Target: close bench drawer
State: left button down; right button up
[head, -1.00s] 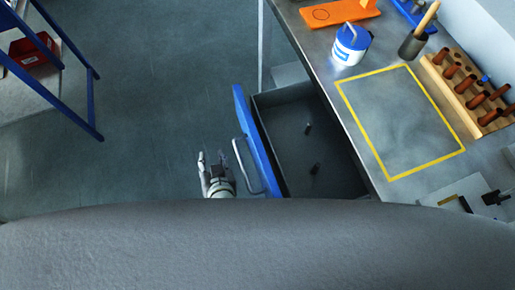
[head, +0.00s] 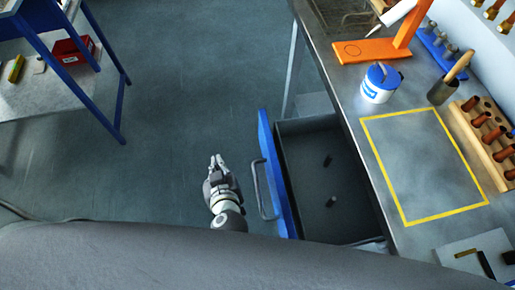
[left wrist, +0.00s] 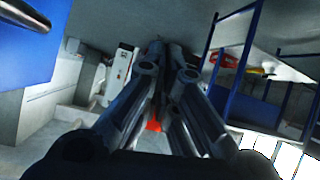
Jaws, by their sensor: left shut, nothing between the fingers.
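The bench drawer (head: 325,185) is pulled out from the bench, with a blue front (head: 279,175) and a grey metal handle (head: 262,190) on its outer side. Two small dark items lie inside it. My left gripper (head: 217,160) is to the left of the handle, apart from it, with its fingers pointing up the picture. In the left wrist view the fingers (left wrist: 168,55) are together with nothing between them. That view also shows part of a blue panel with a dark bar at the upper left. My right gripper is not in view.
The bench top (head: 340,75) carries a white and blue can (head: 380,83), an orange stand (head: 375,50), a dark cup (head: 441,92) and a wooden tool rack (head: 482,140). A blue-framed table with a red box (head: 73,50) stands at the upper left. The floor between is clear.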

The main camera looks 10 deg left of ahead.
pick_arm(q)
jog(key=w+a+f+n+g+h+p, duration=0.1)
jog(key=a+f+n+g+h, duration=0.1)
jog(key=f+n+g+h, duration=0.15)
jog(key=w+a+f+n+g+h, duration=0.1)
jog(key=a+f+n+g+h, duration=0.15)
jog(key=f+n+h, duration=0.2)
jog(key=w+r+n+g+h, duration=0.1)
jog(key=w+r+n+h, duration=0.25)
jog(key=r, duration=0.25)
jog(key=w+r+n+h, duration=0.2)
jog(key=r+n, duration=0.2)
jog(key=r, duration=0.2)
jog(key=d+r+p+x, duration=0.1)
jog(key=p+x, duration=0.1)
jog(key=x, duration=1)
jog(key=shift+d+r, duration=0.15)
jog(key=shift+d, duration=0.5)
jog(key=shift+w+d, duration=0.1)
